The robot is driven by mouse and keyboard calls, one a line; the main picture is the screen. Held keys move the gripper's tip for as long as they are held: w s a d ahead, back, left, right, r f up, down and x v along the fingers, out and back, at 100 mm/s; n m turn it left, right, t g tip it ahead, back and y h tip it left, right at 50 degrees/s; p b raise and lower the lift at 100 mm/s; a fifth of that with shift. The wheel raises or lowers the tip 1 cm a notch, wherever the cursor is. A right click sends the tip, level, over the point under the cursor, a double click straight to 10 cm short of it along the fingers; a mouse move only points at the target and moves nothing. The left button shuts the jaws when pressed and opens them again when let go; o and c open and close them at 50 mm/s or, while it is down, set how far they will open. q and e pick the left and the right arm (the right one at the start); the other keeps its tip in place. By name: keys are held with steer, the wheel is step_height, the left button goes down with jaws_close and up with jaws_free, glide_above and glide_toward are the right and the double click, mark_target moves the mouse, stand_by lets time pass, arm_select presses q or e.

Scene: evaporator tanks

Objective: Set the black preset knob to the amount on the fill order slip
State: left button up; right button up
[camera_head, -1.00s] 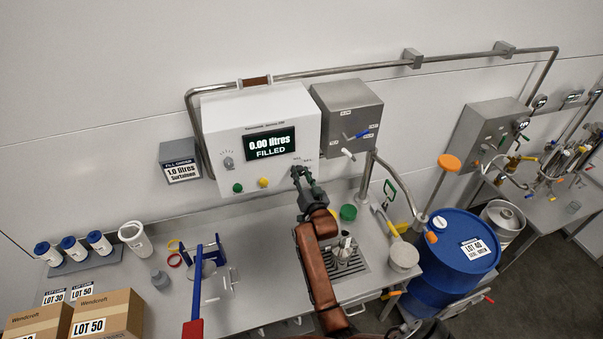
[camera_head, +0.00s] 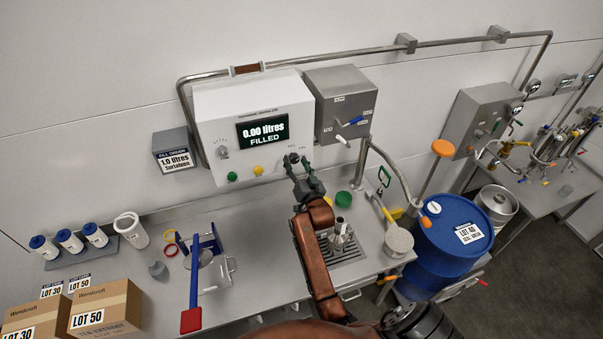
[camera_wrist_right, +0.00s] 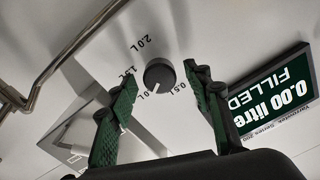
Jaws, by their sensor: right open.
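The fill order slip (camera_head: 176,160) on a grey box left of the filler panel reads 1.0 litres. The black preset knob (camera_wrist_right: 159,74) shows in the right wrist view, with a printed scale beside it; 2.0 L, 1.5 L and 0.5 L are legible. Its white pointer mark points down-left in that view, toward the side between 0.5 L and a partly hidden label. My right gripper (camera_wrist_right: 158,82) is open, its green-padded fingers on either side of the knob, with gaps showing. In the head view my right gripper (camera_head: 299,170) partly covers the knob. My left gripper is out of view.
The white filler panel (camera_head: 220,110) has a display (camera_head: 263,132) reading 0.00 litres FILLED. Below it are a green button (camera_head: 232,177) and a yellow button (camera_head: 258,170). A smaller dial (camera_head: 223,152) sits left of the display. A grey valve box (camera_head: 340,105) adjoins at right.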

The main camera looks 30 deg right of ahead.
steer(key=v, duration=1.1)
steer(key=shift+w, duration=0.1)
